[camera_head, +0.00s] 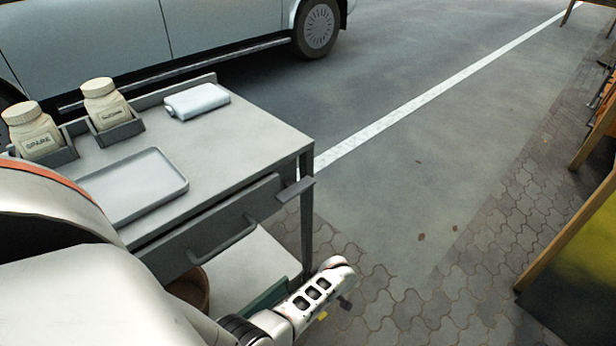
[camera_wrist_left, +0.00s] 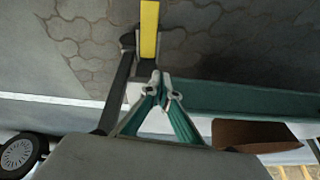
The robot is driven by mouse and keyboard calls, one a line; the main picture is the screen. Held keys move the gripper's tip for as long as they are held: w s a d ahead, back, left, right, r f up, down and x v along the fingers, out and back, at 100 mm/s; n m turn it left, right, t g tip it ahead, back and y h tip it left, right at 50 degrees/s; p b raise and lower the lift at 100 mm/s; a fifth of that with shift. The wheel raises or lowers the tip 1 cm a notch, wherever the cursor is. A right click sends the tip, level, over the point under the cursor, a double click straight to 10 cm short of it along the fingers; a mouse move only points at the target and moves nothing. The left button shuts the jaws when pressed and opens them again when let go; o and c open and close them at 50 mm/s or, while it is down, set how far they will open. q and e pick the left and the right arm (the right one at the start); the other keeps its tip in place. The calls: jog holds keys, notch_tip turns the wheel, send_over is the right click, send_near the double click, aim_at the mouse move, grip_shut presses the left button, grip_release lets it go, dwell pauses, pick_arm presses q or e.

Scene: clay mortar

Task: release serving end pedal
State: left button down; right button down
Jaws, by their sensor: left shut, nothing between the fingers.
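A yellow bar (camera_wrist_left: 149,30), apparently the pedal, shows at the top of the left wrist view beside the foot of the cart's dark leg (camera_wrist_left: 117,90). In the head view a small yellow piece (camera_head: 322,316) shows low beside my white arm. My left gripper (camera_wrist_left: 157,84) is shut and empty, its fingertips pointing at the near end of the yellow bar. I cannot tell whether they touch it. In the head view my arm hides the gripper's fingers. My right gripper is not in view.
The grey cart (camera_head: 250,130) carries two labelled jars (camera_head: 105,103), a tray (camera_head: 135,185) and a folded cloth (camera_head: 197,101). A green box (camera_wrist_left: 250,98) and a brown container (camera_wrist_left: 255,134) are on its lower shelf. A parked van (camera_head: 200,30) stands behind.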

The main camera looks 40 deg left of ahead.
pick_arm(q)
jog(key=w, duration=0.1)
jog(key=w+d+n, duration=0.1)
jog(key=w, duration=0.1)
jog(key=shift+d+r, duration=0.1)
jog(key=shift+r, duration=0.1)
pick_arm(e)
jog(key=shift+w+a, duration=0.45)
